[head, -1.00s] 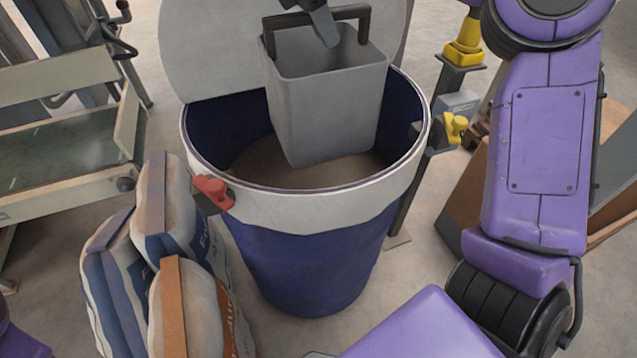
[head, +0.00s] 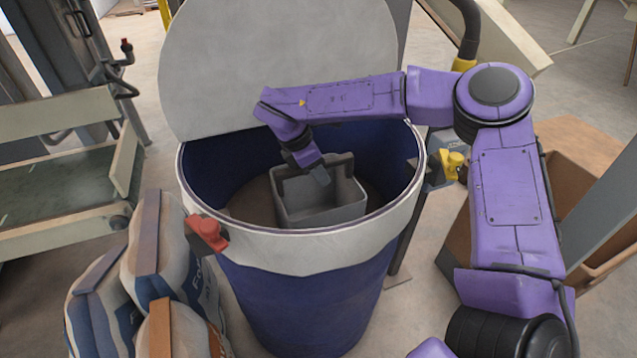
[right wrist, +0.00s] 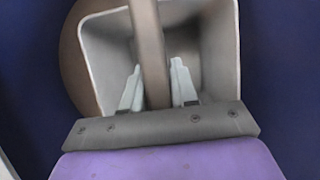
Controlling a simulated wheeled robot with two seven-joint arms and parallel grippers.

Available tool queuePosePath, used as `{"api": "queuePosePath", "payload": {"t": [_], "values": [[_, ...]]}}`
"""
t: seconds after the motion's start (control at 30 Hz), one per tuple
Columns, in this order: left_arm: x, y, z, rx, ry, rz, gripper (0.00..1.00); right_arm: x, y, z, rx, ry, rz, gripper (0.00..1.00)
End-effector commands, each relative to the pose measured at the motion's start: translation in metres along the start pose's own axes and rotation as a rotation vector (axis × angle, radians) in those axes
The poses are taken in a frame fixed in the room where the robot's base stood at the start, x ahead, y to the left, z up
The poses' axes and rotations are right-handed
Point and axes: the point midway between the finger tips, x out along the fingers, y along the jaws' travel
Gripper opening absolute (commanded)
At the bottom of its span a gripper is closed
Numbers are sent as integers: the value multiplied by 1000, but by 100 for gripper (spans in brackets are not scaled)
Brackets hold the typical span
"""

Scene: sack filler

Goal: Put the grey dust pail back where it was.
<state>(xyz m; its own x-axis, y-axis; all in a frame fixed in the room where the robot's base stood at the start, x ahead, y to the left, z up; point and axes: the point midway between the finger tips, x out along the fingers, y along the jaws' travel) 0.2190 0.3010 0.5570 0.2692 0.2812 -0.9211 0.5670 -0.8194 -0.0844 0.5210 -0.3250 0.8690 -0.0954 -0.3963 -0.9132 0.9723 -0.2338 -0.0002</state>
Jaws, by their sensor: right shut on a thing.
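The grey dust pail (head: 322,212) is down inside the blue drum (head: 300,285), below its pale rim, and looks roughly upright. My right gripper (head: 318,176) reaches over the rim into the drum and is at the pail's handle. In the right wrist view the two fingers (right wrist: 157,88) are on either side of the handle bar (right wrist: 148,45), shut on it, with the empty-looking pail inside (right wrist: 105,45) below. Whether the pail touches the drum's floor I cannot tell. My left gripper does not show.
The drum's round lid (head: 270,65) stands open behind it. A red latch (head: 207,232) and a yellow knob (head: 453,165) flank the rim. Filled sacks (head: 150,290) lean at the left front, near a flat cart (head: 60,185). A brown bin (head: 590,170) stands at the right.

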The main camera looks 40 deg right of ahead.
Motion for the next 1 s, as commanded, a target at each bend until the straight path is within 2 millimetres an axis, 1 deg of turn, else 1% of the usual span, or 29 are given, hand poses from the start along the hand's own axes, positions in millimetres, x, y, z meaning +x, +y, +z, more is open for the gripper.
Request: {"api": "queuePosePath", "payload": {"t": [0.23, 0.47, 0.6, 0.63, 0.7, 0.93, 1.0], "values": [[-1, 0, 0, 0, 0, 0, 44, 33, 0, -15, -1, 0, -2, 0], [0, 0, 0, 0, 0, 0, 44, 34, 0, -15, 1, 0, 1, 0], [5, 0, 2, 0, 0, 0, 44, 39, 0, -17, 0, 0, 1, 0], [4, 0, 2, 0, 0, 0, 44, 38, 0, -17, 0, 0, 0, 34], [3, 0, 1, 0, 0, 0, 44, 37, 0, -17, 0, 0, 0, 53], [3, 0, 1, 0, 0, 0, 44, 37, 0, -17, 0, 0, -1, 53], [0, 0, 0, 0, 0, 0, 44, 36, 0, -16, -1, -1, -1, 53]]}}
